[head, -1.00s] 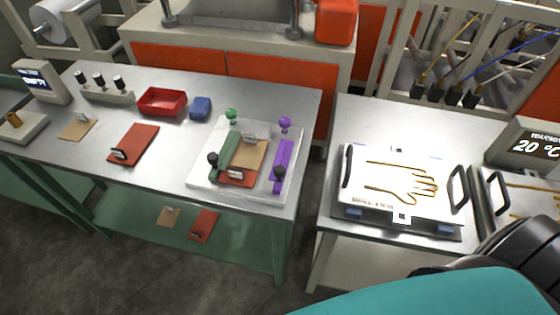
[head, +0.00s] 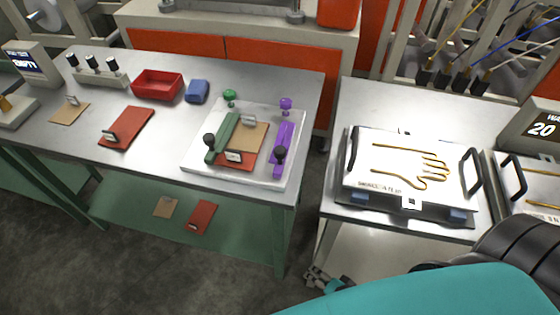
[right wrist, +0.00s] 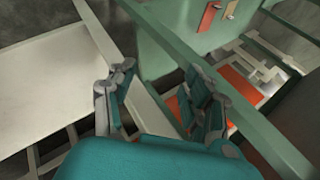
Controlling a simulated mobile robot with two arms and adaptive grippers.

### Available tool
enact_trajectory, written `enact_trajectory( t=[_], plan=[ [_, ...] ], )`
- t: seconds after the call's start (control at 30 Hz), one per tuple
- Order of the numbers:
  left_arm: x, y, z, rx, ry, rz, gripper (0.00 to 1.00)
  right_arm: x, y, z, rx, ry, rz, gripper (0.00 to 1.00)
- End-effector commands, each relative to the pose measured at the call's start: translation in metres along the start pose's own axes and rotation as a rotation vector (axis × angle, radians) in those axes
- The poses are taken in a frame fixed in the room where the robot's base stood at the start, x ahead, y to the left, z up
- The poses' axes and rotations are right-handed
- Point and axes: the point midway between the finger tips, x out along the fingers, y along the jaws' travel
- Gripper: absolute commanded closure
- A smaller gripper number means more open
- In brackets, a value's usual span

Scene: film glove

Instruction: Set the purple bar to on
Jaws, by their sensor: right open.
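The purple bar (head: 284,143) lies on the right side of a pale plate (head: 205,158) on the left steel table. It runs away from me and has a black knob (head: 280,154) near its near end. A purple ball knob (head: 285,104) stands just beyond its far end. I see no readable "on" mark beside it. My right gripper (head: 328,279) is low in front of the tables, below the tabletops and well apart from the bar. In the right wrist view its fingers (right wrist: 160,97) are spread with nothing between them. My left gripper is out of view.
A green bar (head: 222,138) with its own black knob, a tan sheet and a red sheet share the plate. The right table (head: 375,100) holds a hand-outline press board (head: 370,150). A green lower shelf (head: 240,228) is under the left table. A gap separates the tables.

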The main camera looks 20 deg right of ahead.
Motion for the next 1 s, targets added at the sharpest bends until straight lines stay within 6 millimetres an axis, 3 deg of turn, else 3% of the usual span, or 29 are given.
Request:
enact_trajectory(
  t=[0.03,0.17,0.3,0.47,0.6,0.7,0.87,1.0],
  plan=[
    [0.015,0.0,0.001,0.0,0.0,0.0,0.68,-0.006,-0.024,-0.009,0.13,0.015,-0.08,0.49],
    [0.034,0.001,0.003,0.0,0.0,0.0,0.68,-0.044,-0.101,-0.029,0.501,-0.011,-0.293,0.49],
    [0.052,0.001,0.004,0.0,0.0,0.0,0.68,-0.102,-0.179,-0.043,0.866,-0.13,-0.5,0.49],
    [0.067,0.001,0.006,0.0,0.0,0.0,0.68,-0.17,-0.243,-0.053,1.219,-0.32,-0.668,0.49],
    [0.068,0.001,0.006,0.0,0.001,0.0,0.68,-0.206,-0.258,-0.077,1.59,-0.437,-0.779,0.49],
    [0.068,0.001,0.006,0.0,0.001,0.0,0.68,-0.218,-0.261,-0.088,1.736,-0.483,-0.822,0.49],
    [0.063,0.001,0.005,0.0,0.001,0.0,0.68,-0.22,-0.267,-0.096,1.792,-0.501,-0.844,0.49],
    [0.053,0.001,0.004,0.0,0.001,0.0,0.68,-0.21,-0.28,-0.102,1.792,-0.5,-0.849,0.49]
  ],
)
